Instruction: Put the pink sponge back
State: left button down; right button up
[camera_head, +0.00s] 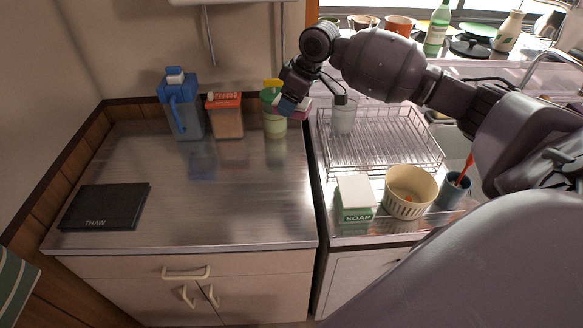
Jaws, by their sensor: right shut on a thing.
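The pink sponge (304,109) is small in the view and partly hidden by my right gripper (289,103). My right gripper is shut on it, above the back right part of the steel counter and left of the dish rack. In the picture it overlaps a green-and-white container (274,124) with a yellow top. I cannot tell whether they touch. My left gripper is not in view.
The wire dish rack (424,154) holds a clear glass (343,117). A soap box (355,197), cream strainer bowl (411,188) and blue cup (452,193) stand in front. The counter's middle (215,190) is clear.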

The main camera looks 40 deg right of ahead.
jog(key=b, duration=0.2)
send_over(287, 167)
jog(key=s, duration=0.1)
jog(key=f, duration=1.3)
jog(key=shift+s+d+f, duration=0.1)
jog(key=shift+d+f, duration=0.05)
jog(key=shift+d, duration=0.2)
notch_tip(287, 167, down, 6)
jog(key=shift+f+b, duration=0.1)
jog(key=shift+b, duration=0.45)
jog(key=shift+f, duration=0.2)
jog(key=shift+r, duration=0.1)
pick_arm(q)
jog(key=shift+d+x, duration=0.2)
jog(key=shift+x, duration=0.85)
